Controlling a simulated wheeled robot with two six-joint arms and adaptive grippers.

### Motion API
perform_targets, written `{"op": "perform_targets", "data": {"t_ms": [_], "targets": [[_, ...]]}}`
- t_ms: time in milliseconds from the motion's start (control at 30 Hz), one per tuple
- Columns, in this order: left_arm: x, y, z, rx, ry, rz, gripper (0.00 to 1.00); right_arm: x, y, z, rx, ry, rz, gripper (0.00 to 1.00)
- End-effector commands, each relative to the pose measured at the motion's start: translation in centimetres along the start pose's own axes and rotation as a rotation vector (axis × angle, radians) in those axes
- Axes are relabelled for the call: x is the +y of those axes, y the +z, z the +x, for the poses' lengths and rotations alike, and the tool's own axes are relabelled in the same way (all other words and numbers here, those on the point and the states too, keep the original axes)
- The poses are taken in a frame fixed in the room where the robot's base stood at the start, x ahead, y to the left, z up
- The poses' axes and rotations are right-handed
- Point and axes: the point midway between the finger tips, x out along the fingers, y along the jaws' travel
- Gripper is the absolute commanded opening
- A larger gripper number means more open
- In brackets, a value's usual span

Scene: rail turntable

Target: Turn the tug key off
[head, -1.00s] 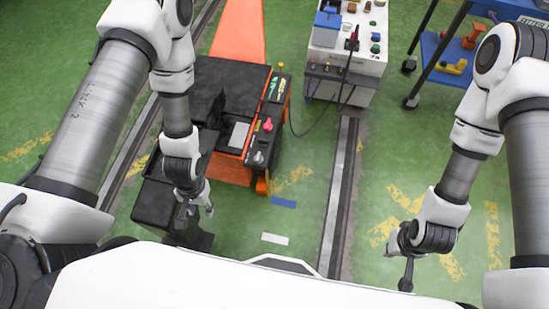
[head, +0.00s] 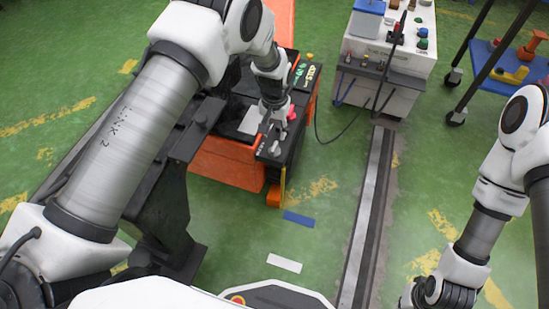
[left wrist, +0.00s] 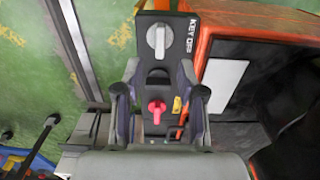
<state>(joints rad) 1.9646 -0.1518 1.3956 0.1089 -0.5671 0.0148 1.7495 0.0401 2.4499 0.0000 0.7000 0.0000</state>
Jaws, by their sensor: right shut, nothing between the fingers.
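The tug (head: 225,162) is an orange and black cart at the upper middle of the head view. Its black control panel (head: 293,148) carries a grey key knob (head: 272,148) and a red knob (head: 292,114). In the left wrist view the grey key knob (left wrist: 159,40) sits at the top beside white lettering that seems to read KEY OFF. The red knob (left wrist: 156,110) lies lower down. My left gripper (head: 273,122) is over the panel, its open fingers (left wrist: 159,92) either side of the red knob. My right gripper (head: 412,297) is shut, low at the right, partly cut off.
A white cabinet (head: 393,72) with coloured buttons and a cable stands behind, right of the tug. A blue wheeled cart (head: 490,62) is at the upper right. A floor rail (head: 368,215) runs between.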

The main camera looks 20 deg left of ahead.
Motion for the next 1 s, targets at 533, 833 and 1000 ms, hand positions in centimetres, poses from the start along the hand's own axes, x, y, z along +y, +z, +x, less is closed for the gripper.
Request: {"op": "perform_targets", "data": {"t_ms": [533, 833, 1000], "targets": [[0.0, 0.1, 7.4, 0.0, 0.0, 0.0, 0.4, 0.0, 0.0, 1.6, 0.0, 0.0, 0.0, 0.0], [0.0, 0.1, 7.4, 0.0, 0.0, 0.0, 0.04, 0.0, 0.0, 1.6, 0.0, 0.0, 0.0, 0.0], [0.0, 0.1, 7.4, 0.0, 0.0, 0.0, 0.0, 0.0, 0.0, 1.6, 0.0, 0.0, 0.0, 0.0]]}}
